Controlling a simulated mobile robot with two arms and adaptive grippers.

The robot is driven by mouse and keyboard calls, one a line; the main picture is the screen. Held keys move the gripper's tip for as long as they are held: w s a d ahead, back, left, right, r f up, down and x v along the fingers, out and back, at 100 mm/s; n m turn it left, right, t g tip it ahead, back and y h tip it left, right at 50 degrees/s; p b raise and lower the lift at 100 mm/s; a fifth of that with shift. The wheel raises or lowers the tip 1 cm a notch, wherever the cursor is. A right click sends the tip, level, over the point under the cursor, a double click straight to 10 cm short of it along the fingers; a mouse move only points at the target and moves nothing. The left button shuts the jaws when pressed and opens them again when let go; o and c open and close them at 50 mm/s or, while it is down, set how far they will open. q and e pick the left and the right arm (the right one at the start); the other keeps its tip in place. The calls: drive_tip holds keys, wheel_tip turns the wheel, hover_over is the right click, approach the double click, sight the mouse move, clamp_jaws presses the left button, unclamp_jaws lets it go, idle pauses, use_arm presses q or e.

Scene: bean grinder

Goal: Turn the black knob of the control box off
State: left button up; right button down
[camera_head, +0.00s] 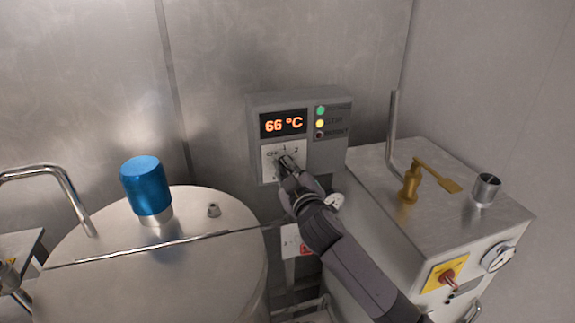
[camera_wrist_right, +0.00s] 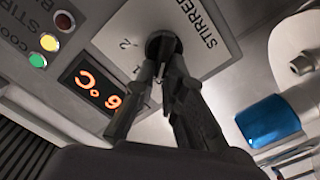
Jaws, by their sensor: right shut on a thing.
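The grey control box (camera_head: 335,157) is on the back wall, with a display (camera_head: 283,123) reading 66 °C and a pale dial plate below it. My right gripper (camera_head: 287,163) reaches up to that plate and covers most of the knob in the head view. In the right wrist view, the black knob (camera_wrist_right: 163,42) sits on the plate marked STIRRER (camera_wrist_right: 200,35). The fingertips of my right gripper (camera_wrist_right: 163,65) are closed on the knob. The knob's exact pointer setting is hidden by the fingers. My left gripper is not in view.
A steel vessel with a blue cap (camera_head: 147,186) stands at the left. A steel machine (camera_head: 440,225) with a brass lever (camera_head: 412,183), a gauge (camera_head: 497,257) and a red switch on yellow (camera_head: 447,276) stands at the right. Green, yellow and dark red lamps (camera_head: 320,122) are on the box.

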drive_tip(key=shift+n, duration=0.8)
drive_tip(key=shift+a+f, duration=0.1)
drive_tip(key=c, duration=1.7)
unclamp_jaws()
drive_tip(key=shift+o, duration=0.2)
drive_tip(key=shift+s, duration=0.15)
drive_tip(key=v, duration=1.1)
drive_tip(key=shift+s, duration=0.35)
